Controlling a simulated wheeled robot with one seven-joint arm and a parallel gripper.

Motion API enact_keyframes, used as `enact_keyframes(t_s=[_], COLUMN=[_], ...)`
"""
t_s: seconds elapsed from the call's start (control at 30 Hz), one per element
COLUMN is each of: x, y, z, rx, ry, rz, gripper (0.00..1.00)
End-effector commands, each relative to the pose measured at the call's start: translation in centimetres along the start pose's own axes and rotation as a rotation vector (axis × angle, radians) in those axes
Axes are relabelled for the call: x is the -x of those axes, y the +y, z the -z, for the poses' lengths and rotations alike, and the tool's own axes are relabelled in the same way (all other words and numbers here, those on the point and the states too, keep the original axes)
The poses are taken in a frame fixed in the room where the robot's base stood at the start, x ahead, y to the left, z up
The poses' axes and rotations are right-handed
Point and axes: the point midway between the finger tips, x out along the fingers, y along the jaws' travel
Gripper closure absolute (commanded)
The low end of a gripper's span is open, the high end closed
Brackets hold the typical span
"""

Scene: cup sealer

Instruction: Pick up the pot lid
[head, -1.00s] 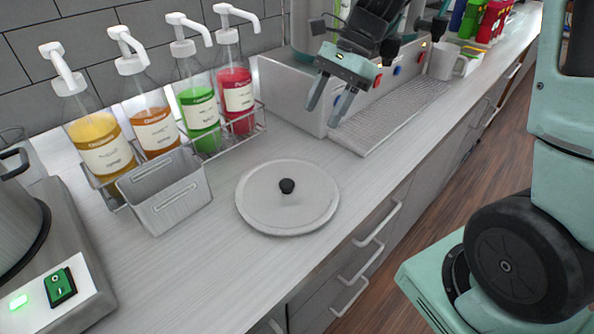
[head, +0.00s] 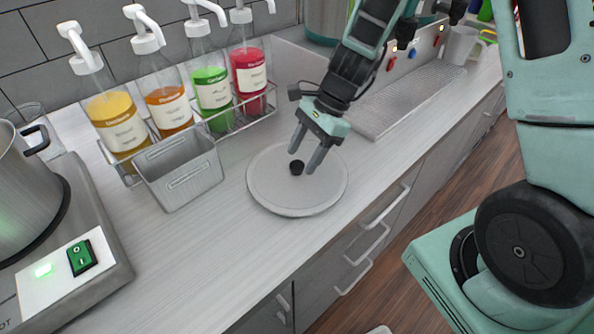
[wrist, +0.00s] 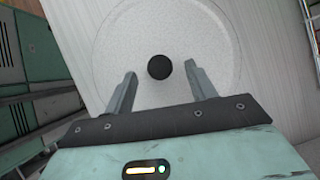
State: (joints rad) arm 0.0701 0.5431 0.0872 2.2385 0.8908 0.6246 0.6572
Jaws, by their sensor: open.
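The pot lid (head: 277,196) is a round, pale grey disc with a black knob (head: 297,167) at its middle. It lies flat on the counter, knob up. My gripper (head: 302,160) is open, above the lid, with its fingers pointing down close to the knob. In the wrist view the lid (wrist: 205,50) fills the upper middle. There the knob (wrist: 159,67) shows between and just beyond the two fingertips of my gripper (wrist: 162,78), with a gap on each side. The gripper holds nothing. I cannot tell the exact height of the fingertips over the lid.
A grey bin (head: 180,178) and a rack of syrup pump bottles (head: 213,95) stand left of and behind the lid. A pot (head: 28,195) sits on a cooker (head: 100,275) at the far left. A drip tray (head: 395,110) lies behind right. The counter in front is clear.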

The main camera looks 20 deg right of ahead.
Motion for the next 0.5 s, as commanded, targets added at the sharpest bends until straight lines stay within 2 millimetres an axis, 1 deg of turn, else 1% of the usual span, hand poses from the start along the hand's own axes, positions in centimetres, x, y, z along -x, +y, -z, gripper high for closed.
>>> enact_keyframes(t_s=[0.03,0.13,0.23,0.4,0.43,0.47,0.5], x=[-0.8,-1.8,-2.2,-2.2,-2.2,-2.2,-2.2], y=[0.1,0.0,0.0,0.0,0.0,0.0,0.0], z=[0.0,0.0,0.0,0.0,0.0,0.0,0.0], rx=[-0.001,0.000,0.000,0.001,0.001,0.001,0.001], ry=[-0.002,-0.001,0.000,0.000,0.000,0.000,0.000], rz=[-0.003,-0.001,-0.001,0.000,0.000,0.000,0.000], gripper=[0.44,0.44,0.44,0.44,0.47,0.55,0.66])
